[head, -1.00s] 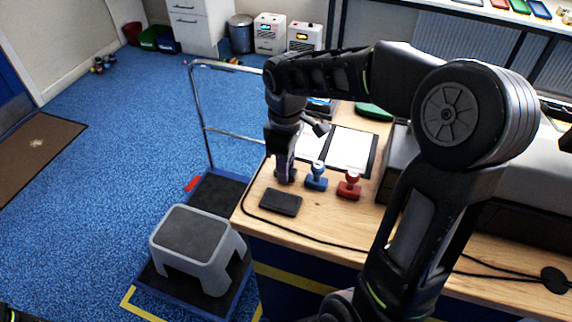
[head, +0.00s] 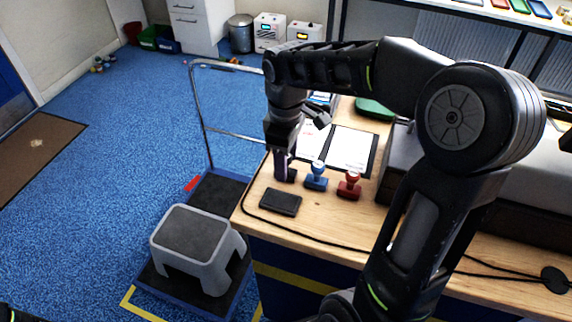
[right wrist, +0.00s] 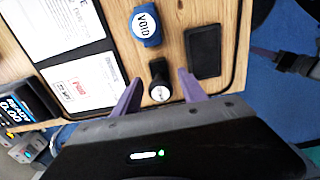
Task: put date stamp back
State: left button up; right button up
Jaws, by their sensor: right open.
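The date stamp, which I take to be the small black stamp with a round white-topped knob (right wrist: 160,80), stands on the wooden desk. In the head view its dark body (head: 291,175) shows partly beside my fingers. My right gripper (head: 281,170) is low over the desk. In the right wrist view its two purple fingers (right wrist: 159,90) are open, one on each side of the stamp's knob, with gaps visible. A blue stamp (head: 316,177) marked VOID and a red stamp (head: 349,185) stand to the right in a row. My left gripper is not in view.
A black ink pad (head: 280,202) lies near the desk's front edge, by a black cable. An open folder with white sheets (head: 350,150) lies behind the stamps. A cart (head: 215,194) carrying a grey step stool (head: 197,240) stands left of the desk.

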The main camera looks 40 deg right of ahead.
notch_tip(320, 180, up, 10)
jog(key=shift+r+p, duration=0.2)
jog(key=shift+p, duration=0.35)
jog(key=shift+f, duration=0.1)
dwell(0.5)
